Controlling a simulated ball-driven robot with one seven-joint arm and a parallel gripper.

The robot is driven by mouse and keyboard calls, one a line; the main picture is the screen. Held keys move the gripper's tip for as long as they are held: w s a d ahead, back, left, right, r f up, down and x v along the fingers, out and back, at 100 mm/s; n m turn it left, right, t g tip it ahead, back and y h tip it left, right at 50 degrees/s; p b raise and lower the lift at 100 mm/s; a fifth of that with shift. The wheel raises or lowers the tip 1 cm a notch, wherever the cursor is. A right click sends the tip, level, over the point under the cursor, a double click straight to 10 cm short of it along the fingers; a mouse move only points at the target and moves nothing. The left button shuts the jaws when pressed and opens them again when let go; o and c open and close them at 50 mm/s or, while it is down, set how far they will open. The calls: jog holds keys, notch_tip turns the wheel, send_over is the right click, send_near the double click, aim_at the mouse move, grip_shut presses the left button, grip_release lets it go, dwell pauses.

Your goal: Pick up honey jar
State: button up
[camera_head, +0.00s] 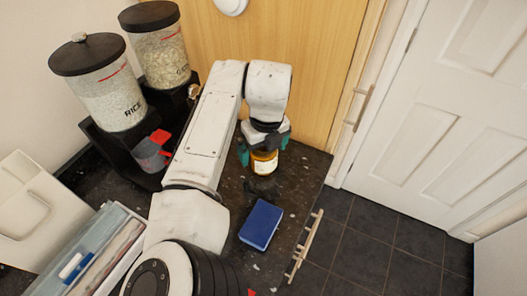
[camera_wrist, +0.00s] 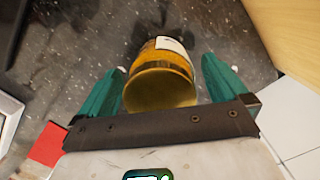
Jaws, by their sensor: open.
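The honey jar (camera_head: 264,161) is amber with a pale label and stands on the dark speckled counter (camera_head: 302,172). In the wrist view the honey jar (camera_wrist: 160,90) lies between the two green fingers, with its golden round end toward the camera. My gripper (camera_head: 264,153) is right above the jar and points down at it. In the wrist view my gripper (camera_wrist: 165,85) is open, with a finger on each side of the jar and gaps visible beside it.
A dark object (camera_head: 262,188) sits close in front of the jar. A blue box (camera_head: 261,225) lies nearer on the counter. Two grain dispensers (camera_head: 112,95) stand at the left on a black stand. The counter ends at the right, beside a wooden rail (camera_head: 305,246).

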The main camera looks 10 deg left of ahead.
jog(key=shift+f, duration=0.15)
jog(key=c, duration=1.4)
jog(key=shift+w, duration=0.1)
